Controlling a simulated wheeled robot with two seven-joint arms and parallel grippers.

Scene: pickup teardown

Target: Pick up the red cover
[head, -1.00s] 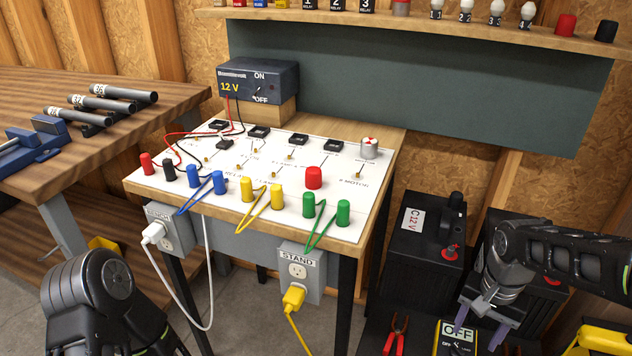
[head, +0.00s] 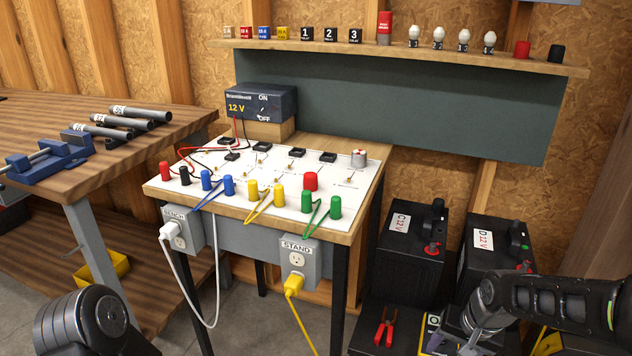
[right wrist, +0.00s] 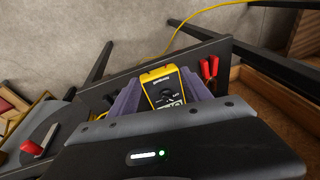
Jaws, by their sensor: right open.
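Several red parts could be the red cover. A red cap (head: 521,48) stands on the wall shelf, beside a black cap. My left gripper is not in view.
Battery C (head: 405,265) and battery D (head: 490,245) stand right of the test bench. Red-handled pliers (head: 384,327) lie below them. A white cord and a yellow cord (head: 303,325) hang in front of the bench. A shelf (head: 400,55) with small parts runs above.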

